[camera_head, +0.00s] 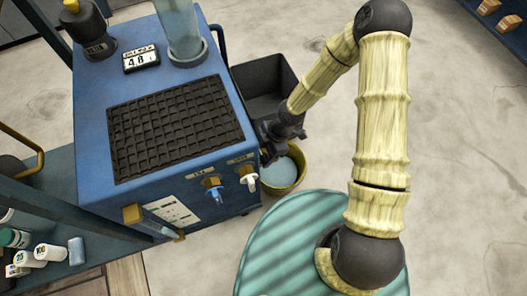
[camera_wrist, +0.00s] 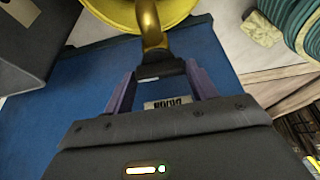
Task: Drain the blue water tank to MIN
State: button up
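The blue water tank (camera_head: 165,75) stands at left in the head view, and its blue face (camera_wrist: 50,125) fills much of the wrist view. A blue-handled tap (camera_head: 213,190) and a white-handled tap (camera_head: 248,178) sit on its front. My gripper (camera_head: 268,150) is by the tank's right front corner. In the wrist view its purple fingers (camera_wrist: 160,70) are apart, one at each end of a dark tap handle (camera_wrist: 160,72) with a brass spout (camera_wrist: 151,25). Contact is unclear. A label there seems to read DRAIN (camera_wrist: 167,104). A level gauge (camera_head: 160,228) is low on the front; its reading is unclear.
A yellow bucket (camera_head: 299,178) with pale blue liquid stands below my gripper, beside the tank. A dark open bin (camera_head: 262,75) is behind it. A shelf with several white bottles (camera_head: 40,252) is at lower left. The concrete floor at right is clear.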

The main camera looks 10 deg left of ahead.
jog(key=c, duration=0.5)
jog(key=shift+o, duration=0.2)
jog(key=shift+s+m+t+y+b, duration=0.1)
jog(key=shift+m+t+y+b, duration=0.3)
jog(key=shift+m, duration=1)
jog(key=shift+s+m+t+b, duration=0.1)
jog(key=shift+m+t, duration=0.5)
jog(key=shift+m, duration=0.8)
jog(key=o, duration=1)
jog(key=p+v, duration=0.9)
jog(key=v, duration=0.8)
jog(key=shift+d+r+p, duration=0.1)
jog(key=shift+r+p, duration=0.15)
jog(key=shift+p, duration=0.05)
